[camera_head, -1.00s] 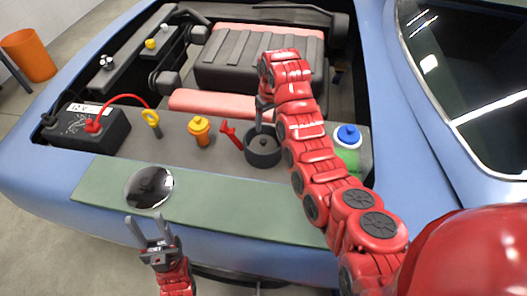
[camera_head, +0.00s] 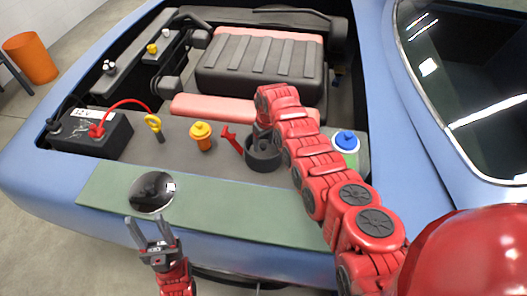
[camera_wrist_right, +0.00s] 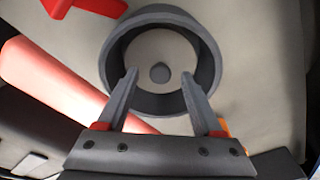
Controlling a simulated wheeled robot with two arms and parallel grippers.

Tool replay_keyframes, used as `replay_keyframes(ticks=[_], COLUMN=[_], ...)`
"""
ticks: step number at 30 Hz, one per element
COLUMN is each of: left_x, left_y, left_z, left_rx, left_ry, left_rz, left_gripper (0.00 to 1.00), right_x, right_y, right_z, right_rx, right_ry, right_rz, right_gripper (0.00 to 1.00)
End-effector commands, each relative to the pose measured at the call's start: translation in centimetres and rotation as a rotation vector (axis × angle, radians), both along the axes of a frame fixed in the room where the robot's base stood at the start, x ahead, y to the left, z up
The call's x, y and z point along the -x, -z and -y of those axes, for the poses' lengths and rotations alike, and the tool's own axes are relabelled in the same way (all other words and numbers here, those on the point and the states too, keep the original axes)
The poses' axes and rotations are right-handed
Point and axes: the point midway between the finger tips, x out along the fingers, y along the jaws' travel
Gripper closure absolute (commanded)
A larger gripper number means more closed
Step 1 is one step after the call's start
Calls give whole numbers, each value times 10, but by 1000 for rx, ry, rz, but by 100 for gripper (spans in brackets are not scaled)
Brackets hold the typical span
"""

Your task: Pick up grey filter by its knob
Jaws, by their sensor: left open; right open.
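The grey filter (camera_head: 263,160) is a dark round cup on the grey ledge of the engine bay. In the right wrist view I look down into its ring-shaped wall (camera_wrist_right: 207,62), with a small round knob (camera_wrist_right: 160,73) at the centre. My right gripper (camera_wrist_right: 158,75) is open and points down over the filter; the knob appears between its fingertips, and whether it touches is unclear. In the head view the right hand (camera_head: 262,135) is partly hidden by its own arm. My left gripper (camera_head: 148,228) is open and empty in front of the car's edge.
A red clip-like part (camera_head: 233,140) lies close left of the filter. Further left are an orange-yellow capped bottle (camera_head: 202,137), a yellow ring handle (camera_head: 154,125) and a battery (camera_head: 88,130). A blue-capped container (camera_head: 346,145) stands to the right. A shiny dark disc (camera_head: 152,192) lies on the green strip.

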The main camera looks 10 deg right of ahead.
Motion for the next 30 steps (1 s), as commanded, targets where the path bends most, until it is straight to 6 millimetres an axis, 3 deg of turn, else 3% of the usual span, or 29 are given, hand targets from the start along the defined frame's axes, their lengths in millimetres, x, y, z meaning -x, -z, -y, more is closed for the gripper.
replay_keyframes(ticks=[11,22,30], left_x=[0,0,0], left_y=[-1,-1,-1], left_z=[0,0,0], left_rx=[0,0,0], left_ry=[0,0,0], left_rz=[0,0,0], left_gripper=[49,49,49], right_x=[1,1,1], right_y=[5,5,5], right_z=[0,0,0], right_rx=[0,0,0], right_ry=[2,2,2], right_rz=[-2,-2,-2], right_gripper=[32,99,100])
